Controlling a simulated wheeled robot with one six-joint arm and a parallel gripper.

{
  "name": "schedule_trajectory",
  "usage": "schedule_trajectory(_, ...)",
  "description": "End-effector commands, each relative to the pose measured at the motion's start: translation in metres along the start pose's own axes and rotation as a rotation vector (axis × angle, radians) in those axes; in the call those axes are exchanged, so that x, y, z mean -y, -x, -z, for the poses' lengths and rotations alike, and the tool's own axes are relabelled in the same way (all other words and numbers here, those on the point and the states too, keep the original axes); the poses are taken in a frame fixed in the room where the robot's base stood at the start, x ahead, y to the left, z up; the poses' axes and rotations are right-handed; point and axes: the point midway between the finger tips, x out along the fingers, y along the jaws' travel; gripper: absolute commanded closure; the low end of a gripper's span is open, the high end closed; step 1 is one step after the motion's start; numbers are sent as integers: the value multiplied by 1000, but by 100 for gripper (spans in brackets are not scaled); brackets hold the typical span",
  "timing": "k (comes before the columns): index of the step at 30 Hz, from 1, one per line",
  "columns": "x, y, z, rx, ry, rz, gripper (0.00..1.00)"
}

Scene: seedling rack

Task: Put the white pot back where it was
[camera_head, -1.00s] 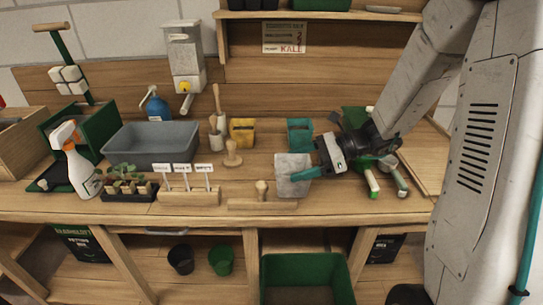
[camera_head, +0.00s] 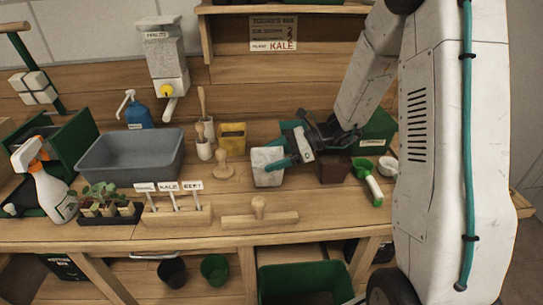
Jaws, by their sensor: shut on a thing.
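The white pot (camera_head: 266,168) is upright over the middle of the bench, left of my arm. My gripper (camera_head: 283,161) reaches in from the right with teal fingers and is shut on the pot's right side. I cannot tell whether the pot's base touches the bench top. The fingers cover part of its right side.
A yellow pot (camera_head: 232,137) stands behind and left of it, with a wooden tamper (camera_head: 224,167) nearby. A brown pot (camera_head: 333,170) is close on the right. A wooden float (camera_head: 260,219) lies in front. A grey basin (camera_head: 128,161) and a label block (camera_head: 176,217) are left.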

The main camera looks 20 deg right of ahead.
Motion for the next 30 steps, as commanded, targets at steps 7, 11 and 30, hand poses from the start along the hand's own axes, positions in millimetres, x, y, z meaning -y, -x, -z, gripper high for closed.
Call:
schedule_trajectory(7, 0, -2, 4, 1, 0, 1, 62)
schedule_trajectory(11, 0, -3, 6, 1, 0, -1, 62)
schedule_trajectory(30, 0, 32, 3, 0, 2, 3, 0)
